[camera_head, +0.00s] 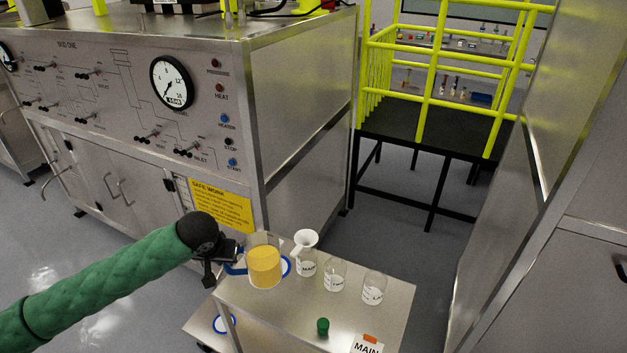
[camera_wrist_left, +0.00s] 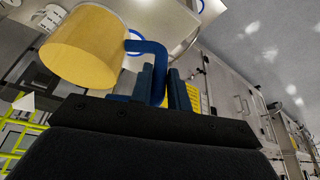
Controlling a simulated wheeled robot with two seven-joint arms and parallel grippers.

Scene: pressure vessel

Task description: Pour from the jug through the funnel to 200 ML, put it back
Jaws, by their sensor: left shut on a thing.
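The clear jug (camera_head: 264,266), holding amber liquid, is in my left gripper (camera_head: 232,257) near the left end of the steel cart. It looks nearly upright in the head view. In the left wrist view the jug (camera_wrist_left: 85,48) hangs out by its blue handle (camera_wrist_left: 157,62), which sits between the fingers of my left gripper (camera_wrist_left: 163,88). The white funnel (camera_head: 305,239) sits in the mouth of the bottle labelled MAIN (camera_head: 307,266), just right of the jug and apart from its rim. The liquid level in that bottle and its marks are too small to read. My right gripper is out of view.
Two more clear labelled vessels (camera_head: 336,274) (camera_head: 374,288) stand right of the MAIN bottle on the cart top (camera_head: 290,315). A green cap (camera_head: 323,326) and a MAIN card (camera_head: 367,345) lie near the front. A blue ring shows behind the jug. The control skid (camera_head: 130,110) stands behind.

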